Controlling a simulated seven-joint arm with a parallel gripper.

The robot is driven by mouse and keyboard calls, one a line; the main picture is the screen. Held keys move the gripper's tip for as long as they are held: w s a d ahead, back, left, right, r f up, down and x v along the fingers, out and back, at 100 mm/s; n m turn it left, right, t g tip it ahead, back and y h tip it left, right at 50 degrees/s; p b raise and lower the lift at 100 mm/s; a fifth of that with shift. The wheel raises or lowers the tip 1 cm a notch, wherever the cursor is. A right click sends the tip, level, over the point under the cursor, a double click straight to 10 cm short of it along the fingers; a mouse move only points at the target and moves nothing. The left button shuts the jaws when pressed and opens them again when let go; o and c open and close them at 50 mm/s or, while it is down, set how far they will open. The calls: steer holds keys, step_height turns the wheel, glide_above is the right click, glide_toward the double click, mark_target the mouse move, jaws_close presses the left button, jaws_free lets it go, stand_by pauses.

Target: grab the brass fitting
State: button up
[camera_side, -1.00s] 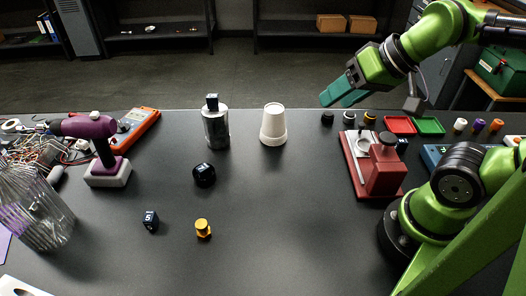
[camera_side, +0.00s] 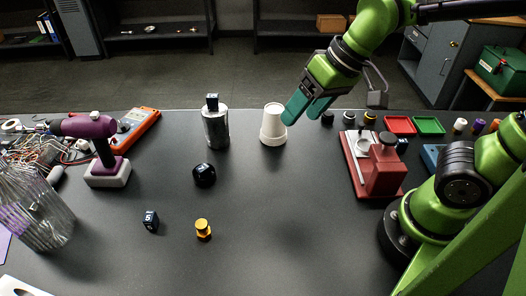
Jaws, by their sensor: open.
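The brass fitting (camera_side: 203,228) is a small yellow-gold piece standing upright on the dark table, at the front and left of centre. My gripper (camera_side: 303,116) has green fingers and is open and empty. It hangs above the back part of the table, just right of the white cup, and its left finger overlaps the cup's edge in the picture. Whether it touches the cup I cannot tell. The fitting is well to the left and nearer the camera, clear of my gripper.
A dark numbered cube (camera_side: 150,221) lies left of the fitting and a black rounded piece (camera_side: 204,175) behind it. A metal cylinder (camera_side: 216,130) topped by a cube and an upturned white cup (camera_side: 273,126) stand farther back. A red press (camera_side: 378,170) stands right. The centre-front table is clear.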

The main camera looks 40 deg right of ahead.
steer(key=w+a+f+n+g, duration=0.25)
steer(key=w+a, duration=0.25)
steer(key=a, duration=0.5)
steer(key=n+g+h, duration=0.2)
steer(key=h, duration=0.1)
glide_above(201, 224)
steer(key=w, duration=0.1)
step_height(201, 224, down, 3)
steer(key=shift+m, duration=0.25)
step_height(201, 224, down, 11)
steer(key=shift+w+a+f, duration=0.1)
steer(key=shift+w+a, duration=0.05)
steer(key=f, duration=0.1)
steer(key=s+f, duration=0.1)
steer(key=f, duration=0.2)
steer(key=shift+s+d, duration=0.15)
steer(key=shift+d, duration=0.1)
steer(key=shift+f, duration=0.55)
steer(key=c, duration=1.1)
steer(key=shift+c, duration=0.4)
steer(key=shift+r, duration=0.15)
